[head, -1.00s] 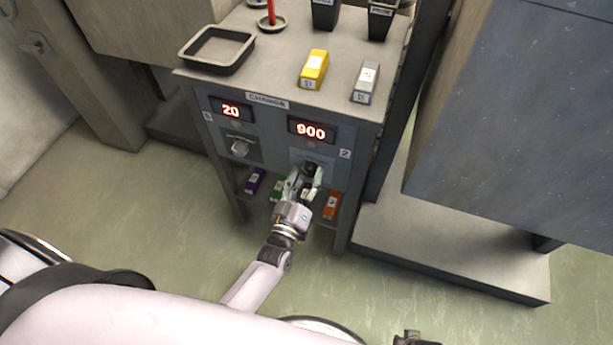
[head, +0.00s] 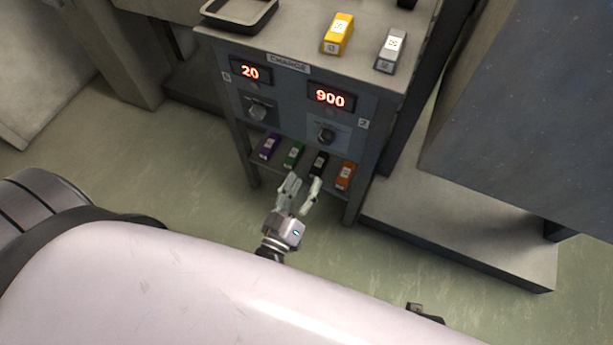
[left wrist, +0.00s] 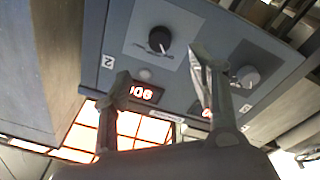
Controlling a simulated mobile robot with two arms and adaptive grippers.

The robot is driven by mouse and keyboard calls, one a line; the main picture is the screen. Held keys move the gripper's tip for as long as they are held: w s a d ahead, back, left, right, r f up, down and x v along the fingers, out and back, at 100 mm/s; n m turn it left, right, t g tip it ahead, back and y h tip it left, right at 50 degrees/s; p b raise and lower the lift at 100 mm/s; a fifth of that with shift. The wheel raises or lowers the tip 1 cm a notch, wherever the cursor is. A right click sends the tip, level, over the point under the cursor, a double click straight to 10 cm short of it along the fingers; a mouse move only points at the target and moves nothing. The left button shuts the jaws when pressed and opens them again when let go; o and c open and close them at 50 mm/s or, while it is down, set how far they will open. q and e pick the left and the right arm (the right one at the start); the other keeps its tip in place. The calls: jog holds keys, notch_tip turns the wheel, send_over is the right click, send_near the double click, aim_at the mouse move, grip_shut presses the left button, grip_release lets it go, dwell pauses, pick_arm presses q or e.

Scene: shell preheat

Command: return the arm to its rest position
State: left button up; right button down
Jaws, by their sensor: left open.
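My left gripper (head: 300,190) is open and empty in the head view, in front of the cabinet's lower shelf and below the right-hand dial. In the left wrist view its two fingers (left wrist: 160,80) stand apart with nothing between them. The right-hand dial (head: 326,135) is under a red display (head: 330,96) reading 900. The left-hand dial (head: 257,111) is under a display (head: 250,71) reading 20. Both dials also show in the left wrist view, one near the top middle (left wrist: 159,39) and one at the right (left wrist: 248,77). The fingers look clear of both. My right gripper is not clearly in view.
The cabinet top (head: 290,45) bears a dark tray (head: 240,22), a yellow block (head: 338,34) and a grey block (head: 391,50). Purple (head: 270,147), green (head: 293,156), black (head: 318,164) and orange (head: 345,175) blocks lie on the lower shelf. Open floor (head: 180,190) is at left.

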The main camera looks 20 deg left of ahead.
pick_arm(q)
jog(key=shift+f, duration=0.1)
dwell(0.4)
jog(key=s+f+m+g+h, duration=0.1)
jog(key=s+f+m+g, duration=0.15)
jog(key=f+g, duration=0.4)
jog(key=s+f+m+g+h, duration=0.1)
jog(key=s+f+m+g, duration=0.2)
jog(key=f, duration=0.7)
jog(key=s+a+f+m+g+y, duration=0.25)
jog(key=s+a+f+g, duration=0.35)
jog(key=s+f+g, duration=0.3)
jog(key=s+a+r+m+p, duration=0.1)
jog(key=s+a+r+p, duration=0.1)
jog(key=s+p, duration=1.3)
jog(key=shift+s+r, duration=0.55)
jog(key=shift+s, duration=0.3)
pick_arm(e)
jog(key=s+d+r+g, duration=0.1)
jog(key=s+d+r, duration=0.1)
jog(key=s, duration=1.3)
jog(key=shift+s+d, duration=0.25)
jog(key=shift+d, duration=0.2)
pick_arm(q)
jog(key=shift+a, duration=0.1)
